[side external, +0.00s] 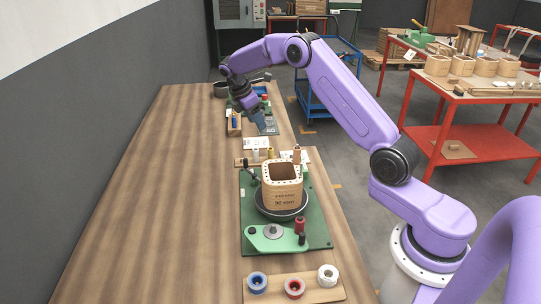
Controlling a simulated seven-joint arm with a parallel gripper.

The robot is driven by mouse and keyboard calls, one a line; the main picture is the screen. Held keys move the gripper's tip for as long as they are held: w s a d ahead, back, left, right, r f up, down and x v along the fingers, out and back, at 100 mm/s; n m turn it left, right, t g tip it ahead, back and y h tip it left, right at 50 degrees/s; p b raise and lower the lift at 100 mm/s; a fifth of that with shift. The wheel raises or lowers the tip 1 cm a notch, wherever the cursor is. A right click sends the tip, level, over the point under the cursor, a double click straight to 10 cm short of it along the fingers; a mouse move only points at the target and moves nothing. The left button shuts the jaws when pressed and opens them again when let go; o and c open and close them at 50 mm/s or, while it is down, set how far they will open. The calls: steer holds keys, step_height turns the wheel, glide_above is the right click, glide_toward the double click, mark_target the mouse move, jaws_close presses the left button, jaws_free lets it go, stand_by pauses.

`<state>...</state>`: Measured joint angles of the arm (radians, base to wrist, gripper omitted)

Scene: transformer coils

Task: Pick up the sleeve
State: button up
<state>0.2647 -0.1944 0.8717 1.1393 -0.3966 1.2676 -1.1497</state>
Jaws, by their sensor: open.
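A tan, square, hollow former with rounded corners (282,195) stands upright on a dark round dish (262,207) on the green winding plate (252,238). It has dark holes around its rim and printing on its front. I cannot tell for sure which item is the sleeve; this former is the largest sleeve-like piece on the bench. My gripper (262,128) is open and points down over the far part of the bench, behind the former and apart from it. What lies directly under the fingertips is too small to tell.
Blue, red and white spools (294,288) stand on a wooden strip at the near edge. A small wooden box (234,125) and other small parts lie near my gripper. The bench's left side (160,200) is clear. A red table (460,100) with similar formers stands at the right.

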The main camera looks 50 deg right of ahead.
mark_target(270, 157)
steer(key=x, duration=1.5)
steer(key=shift+a+f, duration=0.15)
steer(key=shift+f, duration=0.1)
steer(key=shift+c, duration=0.3)
jaws_close()
